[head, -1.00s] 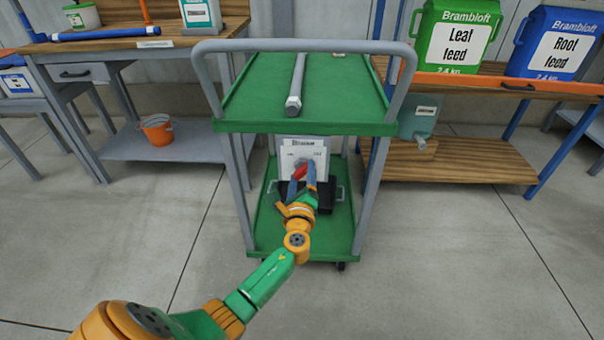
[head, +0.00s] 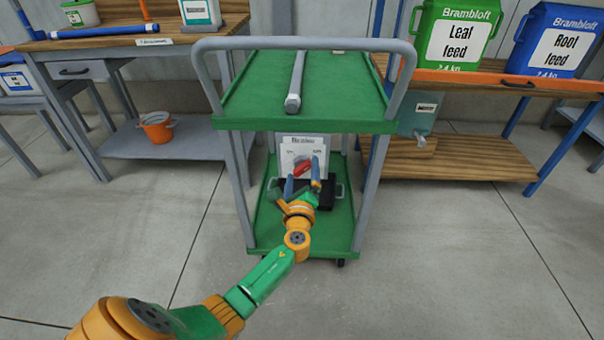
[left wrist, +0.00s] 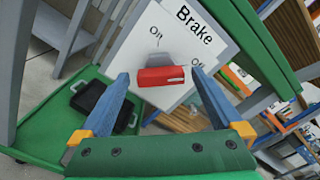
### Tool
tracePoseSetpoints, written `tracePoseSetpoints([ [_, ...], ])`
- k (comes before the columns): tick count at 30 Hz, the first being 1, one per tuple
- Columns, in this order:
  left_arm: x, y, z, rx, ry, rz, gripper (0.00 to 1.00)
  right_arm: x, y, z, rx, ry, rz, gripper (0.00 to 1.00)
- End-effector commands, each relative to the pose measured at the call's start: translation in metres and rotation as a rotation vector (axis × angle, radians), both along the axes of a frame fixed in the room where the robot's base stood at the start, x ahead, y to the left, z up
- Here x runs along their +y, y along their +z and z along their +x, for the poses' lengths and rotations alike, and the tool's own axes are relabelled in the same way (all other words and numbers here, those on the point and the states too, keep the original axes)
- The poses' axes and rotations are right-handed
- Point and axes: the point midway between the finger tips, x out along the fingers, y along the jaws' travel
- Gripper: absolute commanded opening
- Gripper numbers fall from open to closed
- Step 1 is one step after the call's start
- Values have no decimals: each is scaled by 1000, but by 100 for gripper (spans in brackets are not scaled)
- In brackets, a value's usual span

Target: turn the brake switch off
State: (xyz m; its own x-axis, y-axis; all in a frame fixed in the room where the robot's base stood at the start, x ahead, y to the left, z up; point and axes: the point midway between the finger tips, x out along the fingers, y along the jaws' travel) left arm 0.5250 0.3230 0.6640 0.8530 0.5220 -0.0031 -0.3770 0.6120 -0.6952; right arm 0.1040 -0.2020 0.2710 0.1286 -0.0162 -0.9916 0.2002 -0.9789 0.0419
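The brake switch has a red handle (head: 302,168) on a white panel (head: 289,148) above the cart's lower deck. In the left wrist view the red handle (left wrist: 161,76) lies nearly crosswise, with a white mark at its right end. The white panel (left wrist: 170,38) reads "Brake". My right gripper is not in view.
The green cart (head: 255,243) has a top deck with a grey bar (head: 296,80) and a grey push handle. A black box (left wrist: 90,100) sits on the lower deck near the panel. Cart posts flank the arm's opening. The floor in front is clear.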

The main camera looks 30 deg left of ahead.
Motion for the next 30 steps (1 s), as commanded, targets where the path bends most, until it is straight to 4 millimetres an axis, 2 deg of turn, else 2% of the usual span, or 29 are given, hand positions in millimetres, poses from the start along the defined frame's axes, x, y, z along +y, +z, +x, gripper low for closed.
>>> tracePoseSetpoints([
  [4,-5,2,-7,-1,-2,0,100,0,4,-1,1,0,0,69],
  [9,-24,1,-39,2,-1,-1,100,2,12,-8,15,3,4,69],
  [14,-36,0,-58,2,-1,0,100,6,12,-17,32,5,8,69],
  [27,-37,0,-61,1,0,-1,100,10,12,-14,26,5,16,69],
  [29,-38,-9,-61,15,-5,-23,100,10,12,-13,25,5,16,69],
  [30,-39,-24,-63,41,-10,-66,100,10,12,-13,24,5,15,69],
])
